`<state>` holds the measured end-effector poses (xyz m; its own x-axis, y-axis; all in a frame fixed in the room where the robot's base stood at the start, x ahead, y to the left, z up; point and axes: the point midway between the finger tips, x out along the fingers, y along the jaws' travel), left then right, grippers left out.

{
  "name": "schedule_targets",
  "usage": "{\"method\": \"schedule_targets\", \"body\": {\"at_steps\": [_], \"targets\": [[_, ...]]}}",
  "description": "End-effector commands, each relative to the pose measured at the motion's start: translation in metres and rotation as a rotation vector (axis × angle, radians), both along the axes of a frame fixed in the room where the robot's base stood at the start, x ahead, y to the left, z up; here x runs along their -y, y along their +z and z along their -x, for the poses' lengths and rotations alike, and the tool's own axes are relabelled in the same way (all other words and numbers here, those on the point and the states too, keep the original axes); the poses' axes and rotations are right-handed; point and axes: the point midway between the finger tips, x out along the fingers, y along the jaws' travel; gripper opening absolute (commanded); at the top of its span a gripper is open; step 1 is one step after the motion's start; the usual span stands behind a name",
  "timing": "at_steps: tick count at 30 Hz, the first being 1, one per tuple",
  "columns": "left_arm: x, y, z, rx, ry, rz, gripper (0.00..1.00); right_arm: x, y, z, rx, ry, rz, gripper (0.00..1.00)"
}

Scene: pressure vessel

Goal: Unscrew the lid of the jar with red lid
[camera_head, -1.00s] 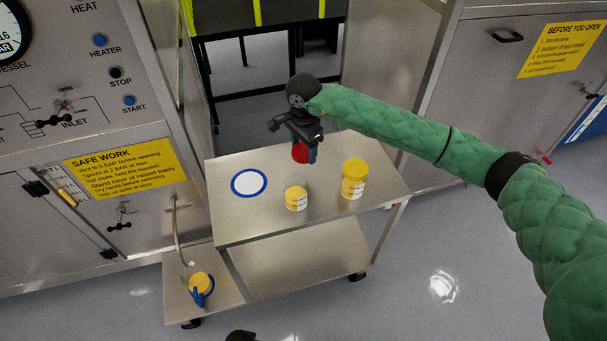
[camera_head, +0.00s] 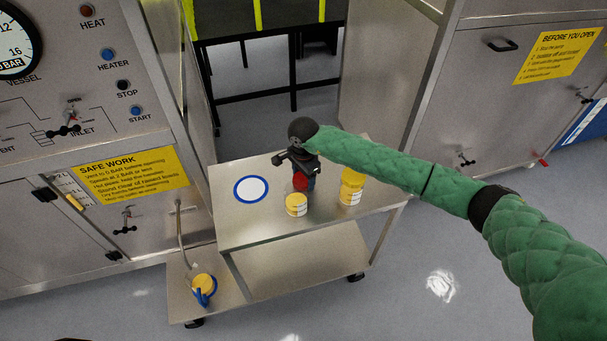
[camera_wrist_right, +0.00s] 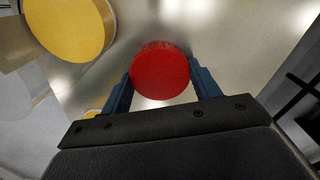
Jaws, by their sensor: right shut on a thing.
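My right gripper (camera_head: 303,182), black with blue fingers, reaches over the cart top from the right. It is shut on the red lid (camera_head: 299,181), which sits between its fingers. In the right wrist view the round red lid (camera_wrist_right: 160,71) shows from above between the blue fingers (camera_wrist_right: 161,88). Whatever is below the lid is mostly hidden by the gripper and a small yellow-lidded jar (camera_head: 296,206) in front, so I cannot tell whether the lid is on its jar. My left gripper is not in view.
A taller yellow-lidded jar (camera_head: 351,188) stands close to the right of the gripper. A blue-rimmed white disc (camera_head: 251,189) lies on the cart top (camera_head: 240,228) at left. A yellow and blue item (camera_head: 203,288) sits on the low shelf. Steel cabinets flank the cart.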

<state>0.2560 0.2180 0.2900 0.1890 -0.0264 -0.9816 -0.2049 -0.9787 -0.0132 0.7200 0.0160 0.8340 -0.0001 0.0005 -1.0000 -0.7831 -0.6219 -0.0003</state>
Motion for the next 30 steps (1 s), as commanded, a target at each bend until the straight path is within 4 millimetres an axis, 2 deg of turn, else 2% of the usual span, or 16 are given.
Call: {"method": "schedule_targets", "body": {"at_steps": [18, 19, 21, 22, 30], "targets": [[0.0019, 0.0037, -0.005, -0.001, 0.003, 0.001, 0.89, 0.0002, -0.0045, -0.0001, 0.0, 0.001, 0.0, 0.34], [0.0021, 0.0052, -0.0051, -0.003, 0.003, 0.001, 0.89, 0.0001, -0.0038, -0.0001, 0.0, 0.001, 0.0, 0.68], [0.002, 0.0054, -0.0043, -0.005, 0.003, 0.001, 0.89, 0.0001, -0.0038, 0.0, 0.0, 0.001, 0.0, 0.81], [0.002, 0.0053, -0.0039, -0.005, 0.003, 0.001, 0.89, 0.0001, -0.0038, 0.0, 0.0, 0.001, 0.0, 0.84], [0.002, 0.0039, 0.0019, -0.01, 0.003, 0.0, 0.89, 0.0002, -0.0038, 0.0001, -0.001, 0.0, 0.001, 0.84]]}}
